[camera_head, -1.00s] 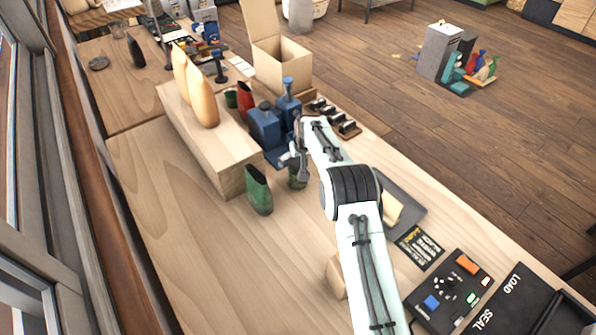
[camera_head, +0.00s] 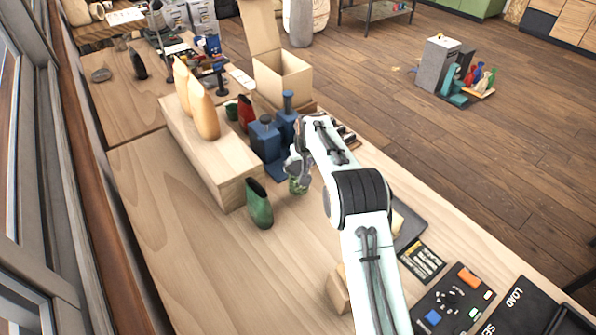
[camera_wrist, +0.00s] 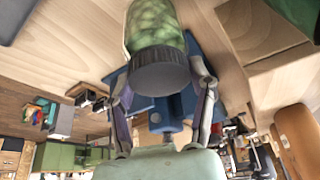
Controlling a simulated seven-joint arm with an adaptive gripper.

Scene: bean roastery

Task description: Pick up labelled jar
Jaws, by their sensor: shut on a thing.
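The jar shows in the wrist view as a clear body with mottled green contents (camera_wrist: 150,27) and a dark ribbed lid (camera_wrist: 159,70). My gripper (camera_wrist: 163,77) is shut on it, with one finger on each side at the lid. In the head view the jar (camera_head: 298,187) is a small green shape under my gripper (camera_head: 298,168), right of the green bag. Its label is too small or hidden to read. I cannot tell whether its base touches the table.
A green bag (camera_head: 259,204) stands close left, before a wooden riser (camera_head: 208,160) with tan bags (camera_head: 203,112). An open carton (camera_head: 283,78) is farther back. The front left table is clear.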

